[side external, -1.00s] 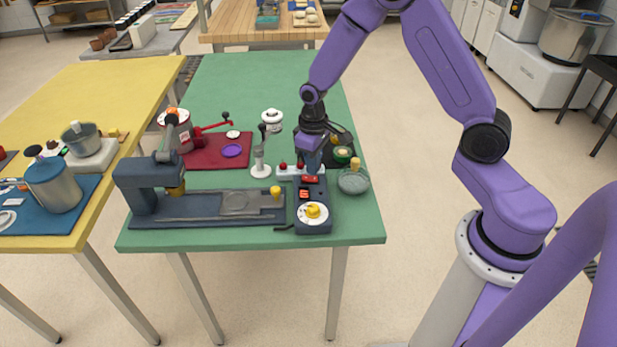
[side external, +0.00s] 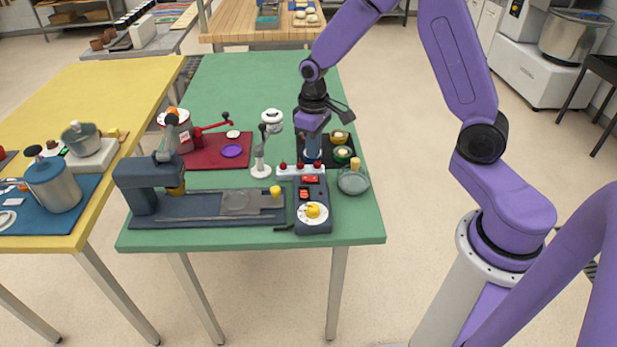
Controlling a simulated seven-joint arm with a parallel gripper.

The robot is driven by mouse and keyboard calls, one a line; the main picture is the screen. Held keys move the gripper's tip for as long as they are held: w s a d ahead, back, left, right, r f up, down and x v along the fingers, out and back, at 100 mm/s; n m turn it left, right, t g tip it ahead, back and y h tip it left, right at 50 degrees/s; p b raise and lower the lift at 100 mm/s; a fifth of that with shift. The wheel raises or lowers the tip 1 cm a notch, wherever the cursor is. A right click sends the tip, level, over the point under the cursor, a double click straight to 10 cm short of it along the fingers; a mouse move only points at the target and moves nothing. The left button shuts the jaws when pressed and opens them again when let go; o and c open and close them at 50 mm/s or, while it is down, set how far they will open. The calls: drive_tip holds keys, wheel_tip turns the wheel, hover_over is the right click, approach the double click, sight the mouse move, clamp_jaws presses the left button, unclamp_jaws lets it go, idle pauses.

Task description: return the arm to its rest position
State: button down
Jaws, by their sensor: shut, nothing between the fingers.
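My arm is purple and reaches over the green table (side external: 225,90) from the right. My gripper (side external: 313,158) points down and is shut and empty. In the picture it sits just behind the white strip with red knobs (side external: 300,173), in front of part of the dark tray (side external: 325,146). I cannot tell its exact height above the table. The dark control box (side external: 313,205), with red switches and a yellow-topped dial, lies in front of the strip, clear of the gripper.
A glass bowl (side external: 353,182) and a lever post (side external: 261,160) stand near the gripper. A dark blue press (side external: 140,185) and a red mat (side external: 205,153) are to the left. The back of the green table is clear. A yellow table (side external: 100,85) adjoins at left.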

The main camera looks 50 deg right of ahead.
drive_tip(key=s+a+r+n, duration=0.2)
drive_tip(key=s+a+r, duration=0.15)
drive_tip(key=s, duration=0.25)
drive_tip(key=s+a+r+n, duration=0.2)
drive_tip(key=s+a+r, duration=0.15)
drive_tip(key=s, duration=0.25)
drive_tip(key=s+r+n, duration=0.1)
drive_tip(key=s+n, duration=0.1)
drive_tip(key=s, duration=0.6)
drive_tip(key=s+d+r+n, duration=0.1)
drive_tip(key=s+r+n, duration=0.1)
drive_tip(key=s, duration=0.6)
drive_tip(key=shift+s+d+r+n, duration=0.25)
drive_tip(key=shift+r+n, duration=0.05)
drive_tip(key=shift+n, duration=0.5)
